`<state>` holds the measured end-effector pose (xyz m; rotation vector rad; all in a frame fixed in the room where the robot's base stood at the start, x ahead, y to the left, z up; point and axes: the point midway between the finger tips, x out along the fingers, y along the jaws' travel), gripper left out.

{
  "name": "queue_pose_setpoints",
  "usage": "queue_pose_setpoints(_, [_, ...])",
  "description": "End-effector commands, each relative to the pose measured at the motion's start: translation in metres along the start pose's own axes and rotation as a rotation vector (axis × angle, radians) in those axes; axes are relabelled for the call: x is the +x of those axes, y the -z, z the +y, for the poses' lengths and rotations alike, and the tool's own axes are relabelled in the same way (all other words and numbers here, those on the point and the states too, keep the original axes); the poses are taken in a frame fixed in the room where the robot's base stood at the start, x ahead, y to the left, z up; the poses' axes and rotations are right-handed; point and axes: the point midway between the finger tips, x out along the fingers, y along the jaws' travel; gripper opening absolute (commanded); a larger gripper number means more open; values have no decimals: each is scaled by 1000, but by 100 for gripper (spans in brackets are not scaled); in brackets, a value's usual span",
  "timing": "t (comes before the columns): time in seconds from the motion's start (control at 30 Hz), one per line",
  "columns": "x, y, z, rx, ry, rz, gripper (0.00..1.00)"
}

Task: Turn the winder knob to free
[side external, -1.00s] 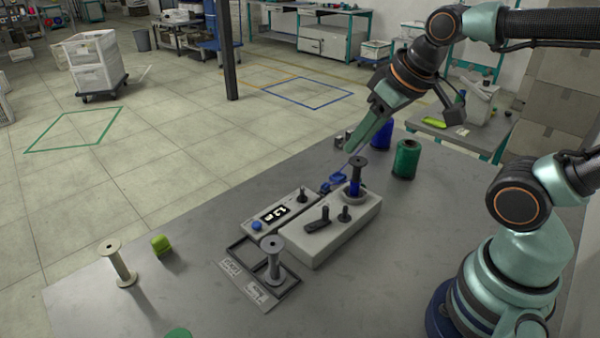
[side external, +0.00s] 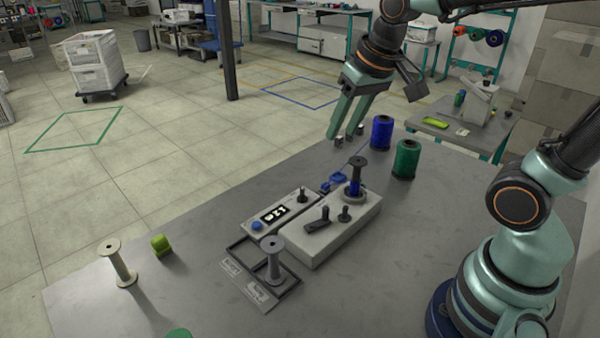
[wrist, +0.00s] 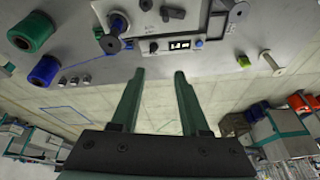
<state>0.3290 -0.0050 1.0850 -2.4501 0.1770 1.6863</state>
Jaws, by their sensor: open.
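The winder (side external: 336,240) is a pale grey box on the table. It carries a dark bar-shaped knob (side external: 318,217), a smaller dark knob (side external: 344,213) and a spindle holding a bobbin with blue thread (side external: 356,175). Beside it is a control box (side external: 281,213) with a lit display, a blue button (side external: 257,225) and a black toggle (side external: 303,196). I cannot read which setting the bar knob is at. My gripper (side external: 342,134) is open and empty above the table's far edge, apart from the winder. In the wrist view my gripper (wrist: 159,74) also shows nothing between its fingers.
Blue (side external: 382,132) and green (side external: 405,159) thread spools stand behind the winder. A framed tray in front holds an empty bobbin (side external: 273,260). Another bobbin (side external: 118,265) and a green block (side external: 160,244) stand left. Small metal cylinders (wrist: 74,80) sit near the far edge.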

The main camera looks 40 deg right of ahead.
Motion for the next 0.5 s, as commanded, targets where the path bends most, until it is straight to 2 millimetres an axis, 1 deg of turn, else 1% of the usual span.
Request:
queue_pose_setpoints(0.03, [7,9,0,40,-8,-32,45])
queue_pose_setpoints(0.1, [16,22,-1,100,-19,-67,45])
queue_pose_setpoints(0.27, [43,47,0,237,-51,-146,45])
queue_pose_setpoints(0.4, [73,65,1,354,-86,-213,45])
queue_pose_setpoints(0.5, [97,75,2,433,-113,-257,45])
